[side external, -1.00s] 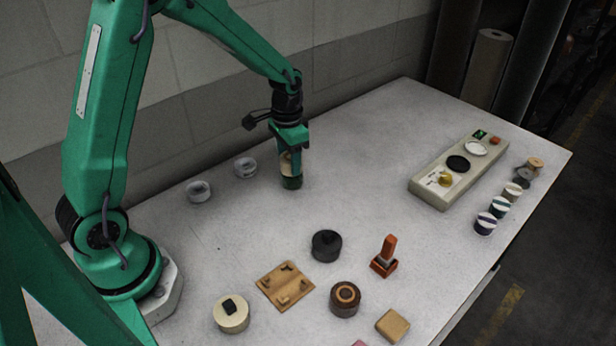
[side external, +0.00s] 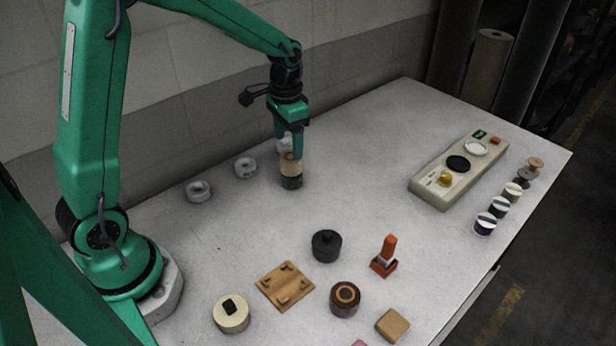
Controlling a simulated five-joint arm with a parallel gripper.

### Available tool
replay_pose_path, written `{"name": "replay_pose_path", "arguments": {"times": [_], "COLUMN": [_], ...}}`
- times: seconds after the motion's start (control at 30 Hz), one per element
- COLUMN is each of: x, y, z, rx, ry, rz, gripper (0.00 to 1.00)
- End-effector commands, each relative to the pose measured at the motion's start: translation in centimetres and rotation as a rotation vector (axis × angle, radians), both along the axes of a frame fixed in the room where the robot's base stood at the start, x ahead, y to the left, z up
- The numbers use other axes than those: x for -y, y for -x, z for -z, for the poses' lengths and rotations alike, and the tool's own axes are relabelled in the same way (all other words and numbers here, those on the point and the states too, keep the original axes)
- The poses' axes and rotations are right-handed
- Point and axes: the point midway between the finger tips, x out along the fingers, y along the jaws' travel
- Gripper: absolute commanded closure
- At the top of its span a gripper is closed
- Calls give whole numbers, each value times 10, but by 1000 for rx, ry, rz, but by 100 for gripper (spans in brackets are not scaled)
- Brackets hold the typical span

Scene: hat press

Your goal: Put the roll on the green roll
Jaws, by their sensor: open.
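A tan roll (side external: 291,167) sits upright on the dark green roll (side external: 291,183) near the back of the table, against no other object. The two look roughly lined up. My gripper (side external: 290,151) is open and points down just above the tan roll, with its fingertips around or just over its top. A pale patch shows between the fingers, and I cannot tell what it is. The fingers hide part of the tan roll's top.
Two pale grey rings (side external: 245,168) (side external: 199,191) lie left of the stack. A beige panel box (side external: 434,190) and several spools (side external: 485,224) are at the right. In front are a black pot (side external: 326,246), a wooden plate (side external: 285,286) and an orange stamp (side external: 386,256). The middle of the table is clear.

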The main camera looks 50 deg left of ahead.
Motion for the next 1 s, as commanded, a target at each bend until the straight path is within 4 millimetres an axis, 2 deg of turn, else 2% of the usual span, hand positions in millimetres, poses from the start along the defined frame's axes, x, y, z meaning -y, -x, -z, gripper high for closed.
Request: {"name": "replay_pose_path", "arguments": {"times": [0.2, 0.4, 0.6, 1.0], "x": [0, 0, 0, 0], "y": [-1, -1, 0, 0], "z": [-37, -58, -66, -66], "rx": [4, 2, 0, 0], "ry": [0, -1, 0, 0], "rz": [0, 0, 0, 0], "gripper": [30, 30, 30, 30]}}
